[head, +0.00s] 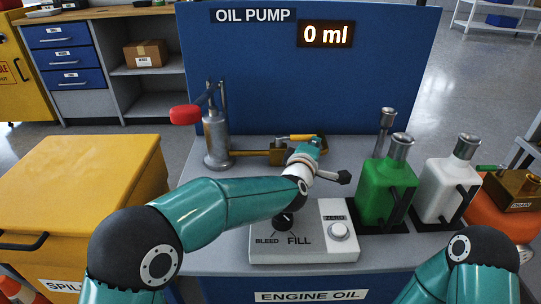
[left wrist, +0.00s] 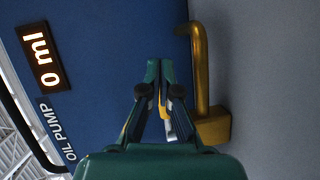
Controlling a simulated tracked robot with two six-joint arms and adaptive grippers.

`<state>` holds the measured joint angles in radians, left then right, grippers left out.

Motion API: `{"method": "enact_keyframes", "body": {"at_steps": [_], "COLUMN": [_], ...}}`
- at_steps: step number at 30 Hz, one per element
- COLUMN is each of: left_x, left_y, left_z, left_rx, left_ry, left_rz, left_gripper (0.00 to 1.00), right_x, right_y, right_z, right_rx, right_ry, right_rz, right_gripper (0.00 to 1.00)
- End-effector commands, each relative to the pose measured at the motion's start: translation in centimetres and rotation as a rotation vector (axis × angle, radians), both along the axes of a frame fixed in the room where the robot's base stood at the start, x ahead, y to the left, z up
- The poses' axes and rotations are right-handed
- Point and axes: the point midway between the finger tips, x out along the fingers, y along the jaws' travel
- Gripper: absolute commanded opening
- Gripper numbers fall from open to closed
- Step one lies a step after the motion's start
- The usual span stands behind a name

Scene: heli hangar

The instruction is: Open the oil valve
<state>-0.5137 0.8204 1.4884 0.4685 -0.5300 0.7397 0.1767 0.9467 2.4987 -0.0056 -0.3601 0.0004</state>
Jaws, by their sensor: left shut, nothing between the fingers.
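The oil valve has a brass body (head: 278,155) on the pipe from the pump, with a yellow lever (head: 296,137) lying sideways above it. My left gripper (head: 311,146) is shut and empty at the right end of the lever; I cannot tell whether it touches it. In the left wrist view my left gripper (left wrist: 160,66) has its fingertips together, and a sliver of yellow shows between the finger linkages. A brass block (left wrist: 213,128) with a bent pipe (left wrist: 201,70) stands right of the fingers. My right gripper is out of the picture.
A hand pump (head: 216,140) with a red grip stands left of the valve. A control box (head: 312,252) with a knob and button lies in front. Green (head: 382,190) and white (head: 440,190) oil cans stand at right. The display (head: 326,34) reads 0 ml.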

Motion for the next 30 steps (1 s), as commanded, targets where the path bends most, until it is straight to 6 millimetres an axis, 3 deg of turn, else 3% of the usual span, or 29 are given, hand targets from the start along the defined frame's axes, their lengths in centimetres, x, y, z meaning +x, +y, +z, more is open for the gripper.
{"method": "enact_keyframes", "body": {"at_steps": [20,26,30], "left_x": [0.5,-0.9,-3.0], "left_y": [1.1,1.6,2.1], "left_z": [0.5,0.7,0.9], "left_rx": [-0.004,-0.004,-0.002], "left_ry": [-0.012,-0.010,-0.007], "left_rz": [0.022,0.022,0.016], "left_gripper": [0.00,0.00,0.00], "right_x": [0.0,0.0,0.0], "right_y": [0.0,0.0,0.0], "right_z": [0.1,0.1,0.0], "right_rx": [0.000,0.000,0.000], "right_ry": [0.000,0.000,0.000], "right_rz": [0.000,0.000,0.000], "right_gripper": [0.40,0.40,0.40]}}
